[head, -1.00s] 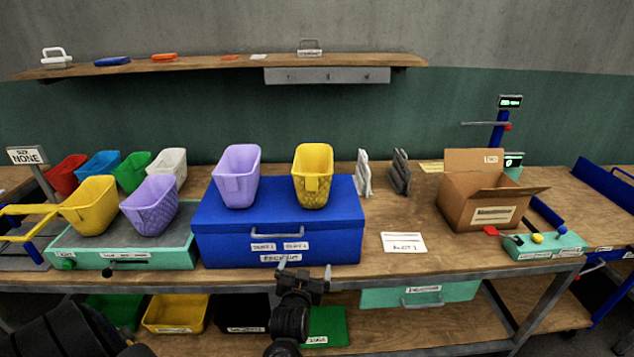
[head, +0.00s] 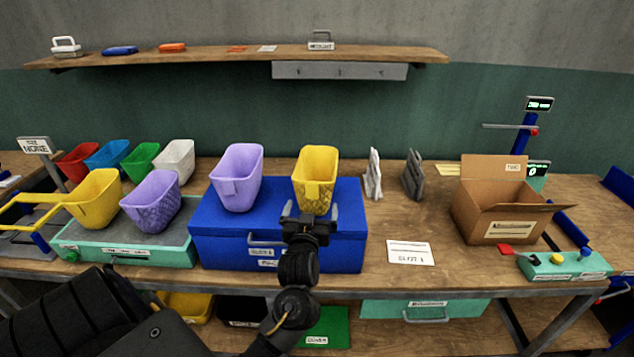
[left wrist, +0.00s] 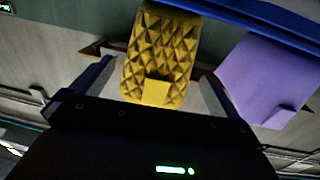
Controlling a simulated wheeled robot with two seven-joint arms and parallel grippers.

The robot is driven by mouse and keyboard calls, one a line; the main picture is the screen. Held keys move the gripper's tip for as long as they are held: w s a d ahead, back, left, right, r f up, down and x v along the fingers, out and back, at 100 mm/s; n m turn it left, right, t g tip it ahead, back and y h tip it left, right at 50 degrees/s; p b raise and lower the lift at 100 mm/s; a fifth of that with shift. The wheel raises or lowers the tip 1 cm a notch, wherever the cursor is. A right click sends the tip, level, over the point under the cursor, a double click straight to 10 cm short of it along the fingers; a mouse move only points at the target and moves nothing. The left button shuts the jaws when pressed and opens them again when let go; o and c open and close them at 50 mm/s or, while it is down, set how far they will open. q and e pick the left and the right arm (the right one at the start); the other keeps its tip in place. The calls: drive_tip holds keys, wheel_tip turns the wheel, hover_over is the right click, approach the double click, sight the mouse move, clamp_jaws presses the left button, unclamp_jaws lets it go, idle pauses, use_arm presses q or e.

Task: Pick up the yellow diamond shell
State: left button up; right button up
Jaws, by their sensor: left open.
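The yellow diamond shell (head: 316,165) stands upright on top of the blue box (head: 215,245), right of a smooth purple shell (head: 237,178). In the left wrist view, the shell's diamond-patterned face (left wrist: 160,50) with a plain square tab fills the space between the fingers. My left gripper (head: 311,208) is open in front of the yellow diamond shell, its fingers to either side of the shell's lower part. I cannot tell whether either finger touches it. The purple shell also shows in the left wrist view (left wrist: 262,80), just right of the right finger. My right gripper is out of view.
A plain yellow shell (head: 95,198) and a purple diamond shell (head: 151,202) stand on the teal press at left, with several coloured shells behind. Grey upright pieces (head: 412,175) and an open cardboard box (head: 500,205) stand to the right. Bench space around the white card (head: 409,252) is clear.

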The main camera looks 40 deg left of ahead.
sight(313, 203)
use_arm(q)
drive_tip(key=shift+x, duration=1)
drive_tip(key=shift+w+a+p, duration=0.2)
drive_tip(key=shift+w+p, duration=0.1)
drive_tip(key=shift+p, duration=0.1)
drive_tip(key=x, duration=0.1)
drive_tip(key=p+x, duration=0.1)
drive_tip(key=x, duration=0.1)
drive_tip(key=shift+w+a+f, duration=0.25)
drive_tip(key=shift+f, duration=0.15)
drive_tip(key=shift+w+a, duration=0.15)
drive_tip(key=shift+w, duration=0.15)
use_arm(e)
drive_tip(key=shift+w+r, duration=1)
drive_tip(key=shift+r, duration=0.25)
use_arm(q)
drive_tip(key=c, duration=0.7)
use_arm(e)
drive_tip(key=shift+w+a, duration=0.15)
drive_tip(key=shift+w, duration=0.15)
